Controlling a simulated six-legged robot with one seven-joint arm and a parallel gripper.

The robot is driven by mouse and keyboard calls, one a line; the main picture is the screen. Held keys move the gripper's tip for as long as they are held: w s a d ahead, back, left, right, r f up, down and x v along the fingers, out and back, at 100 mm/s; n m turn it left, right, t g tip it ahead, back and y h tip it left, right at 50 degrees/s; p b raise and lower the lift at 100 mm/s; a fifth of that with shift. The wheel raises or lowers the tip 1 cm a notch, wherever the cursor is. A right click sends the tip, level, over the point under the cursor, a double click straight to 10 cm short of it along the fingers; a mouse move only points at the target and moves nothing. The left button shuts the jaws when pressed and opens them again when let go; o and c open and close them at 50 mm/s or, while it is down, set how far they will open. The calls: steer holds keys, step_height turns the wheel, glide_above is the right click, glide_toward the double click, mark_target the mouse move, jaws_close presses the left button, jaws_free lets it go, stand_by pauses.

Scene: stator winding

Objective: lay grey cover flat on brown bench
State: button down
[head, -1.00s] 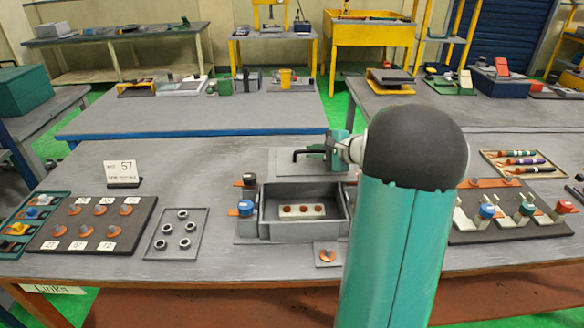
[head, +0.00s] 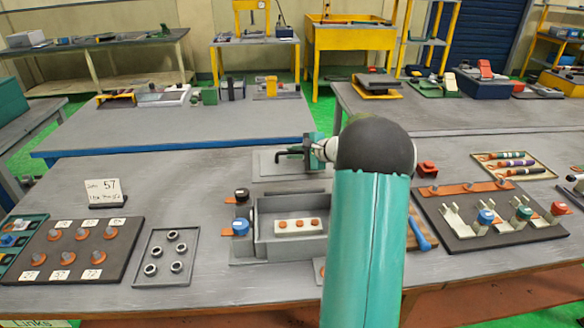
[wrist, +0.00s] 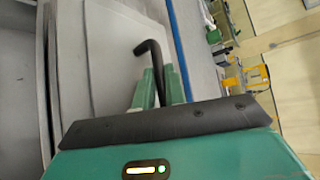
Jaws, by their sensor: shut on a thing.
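The grey cover (head: 265,168) is a flat plate with a bent black handle (head: 290,154). It appears level behind the open grey box (head: 262,243) on the bench (head: 205,175), whose top looks grey with a brown front. I cannot tell whether its underside touches the bench. My gripper (head: 309,152) is shut on the black handle. In the wrist view the handle (wrist: 150,62) rises between my green fingers (wrist: 157,88), with the pale cover (wrist: 108,55) beneath. My arm hides part of the box's right side.
The box holds a white strip with orange pieces. A number card (head: 103,191) and a grey tray of rings (head: 165,257) stand to the left. A dark clamp board (head: 470,232) and a blue-handled tool (head: 421,235) lie to the right. Bench left of the cover is clear.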

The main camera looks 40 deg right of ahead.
steer(key=shift+w+d+f, duration=0.6)
steer(key=shift+w+f, duration=0.15)
steer(key=shift+f, duration=0.75)
steer(key=shift+w+d+f, duration=0.55)
steer(key=shift+w+f, duration=0.25)
steer(key=shift+f, duration=0.7)
steer(key=shift+w+d+f, duration=0.6)
steer(key=shift+w+f, duration=0.15)
steer(key=shift+f, duration=0.75)
steer(key=shift+f, duration=0.65)
steer(key=c, duration=1.5)
jaws_free()
steer(key=shift+f, duration=0.1)
steer(key=shift+o, duration=0.2)
